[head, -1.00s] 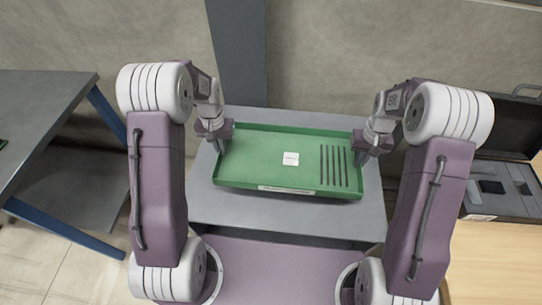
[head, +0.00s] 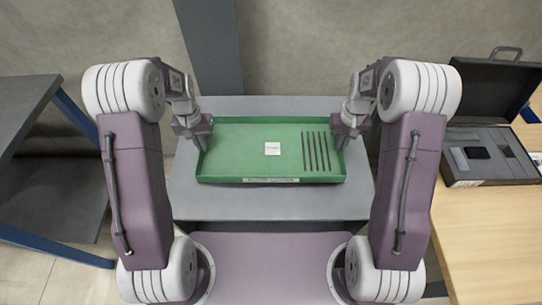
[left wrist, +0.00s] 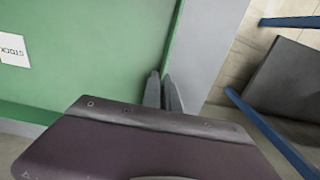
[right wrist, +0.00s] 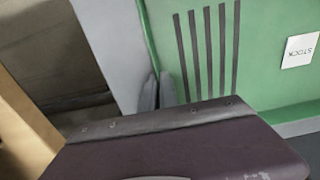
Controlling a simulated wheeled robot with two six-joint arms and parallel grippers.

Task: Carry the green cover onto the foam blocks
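The green cover (head: 235,165) is a shallow green tray shape with raised rims, a white label and several dark slots on its right half. It appears level over the grey table, and I cannot tell whether it touches it. My left gripper (head: 201,146) is at its left rim; in the left wrist view its fingertips (left wrist: 163,92) pinch the rim closely. My right gripper (head: 346,140) is at the right rim, and its fingertips (right wrist: 156,92) close on it in the right wrist view. I cannot make out separate foam blocks; they may be hidden.
The grey table (head: 270,207) lies below the cover. A dark open case (head: 460,176) with grey inserts sits on a wooden table (head: 490,235) to the right. Another grey table with blue legs (head: 25,120) stands left. A dark post (head: 210,50) stands behind.

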